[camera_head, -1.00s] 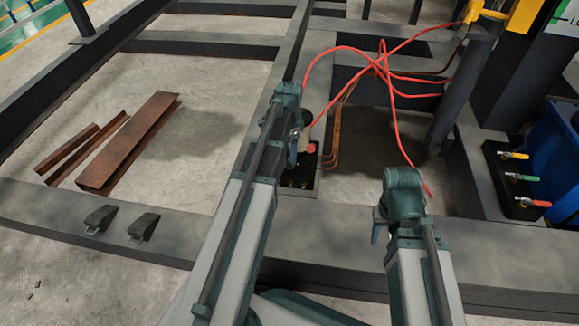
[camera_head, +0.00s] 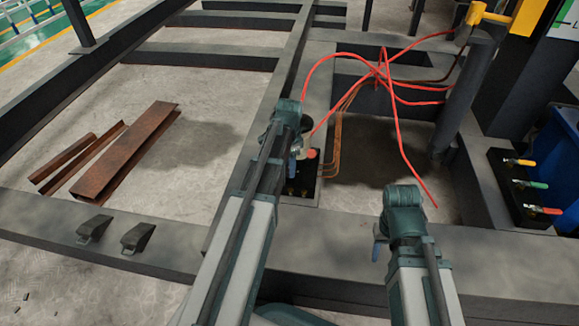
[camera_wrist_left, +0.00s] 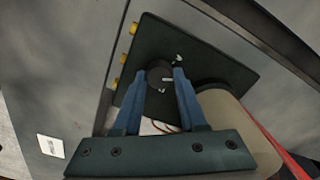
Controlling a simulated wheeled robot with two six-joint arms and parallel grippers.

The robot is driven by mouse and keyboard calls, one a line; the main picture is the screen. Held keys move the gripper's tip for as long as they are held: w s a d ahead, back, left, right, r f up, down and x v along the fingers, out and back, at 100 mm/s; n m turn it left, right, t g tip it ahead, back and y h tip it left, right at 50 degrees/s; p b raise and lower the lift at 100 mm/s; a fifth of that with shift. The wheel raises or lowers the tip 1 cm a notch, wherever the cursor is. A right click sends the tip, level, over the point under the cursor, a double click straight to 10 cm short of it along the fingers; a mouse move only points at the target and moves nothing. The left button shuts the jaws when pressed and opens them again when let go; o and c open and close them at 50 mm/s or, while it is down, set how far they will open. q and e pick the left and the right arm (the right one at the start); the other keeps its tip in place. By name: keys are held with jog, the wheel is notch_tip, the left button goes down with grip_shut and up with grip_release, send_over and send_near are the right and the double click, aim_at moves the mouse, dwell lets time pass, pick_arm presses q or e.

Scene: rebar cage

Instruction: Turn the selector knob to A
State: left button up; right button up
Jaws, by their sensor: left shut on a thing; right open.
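The selector knob (camera_wrist_left: 159,77) is a small dark round knob with a white mark on a dark panel (camera_wrist_left: 205,58). In the left wrist view it sits between the blue fingers of my left gripper (camera_wrist_left: 160,80), which are shut on it. I cannot read its setting clearly. In the head view the panel (camera_head: 303,188) lies on the steel frame, partly hidden by my left arm, and the knob is hidden. My right gripper (camera_head: 378,243) is empty, open and hanging above the near frame beam, apart from the panel.
Red cables (camera_head: 378,72) loop across the frame opening right of the panel. A valve block (camera_head: 518,190) with coloured handles stands at right. Rusty steel sections (camera_head: 128,150) lie on the floor at left. Yellow fittings (camera_wrist_left: 125,55) line the panel's left edge.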

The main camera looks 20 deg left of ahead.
pick_arm(q)
grip_shut()
jog(key=n, duration=0.3)
jog(key=shift+n, duration=2.1)
jog(key=o, duration=0.9)
grip_release()
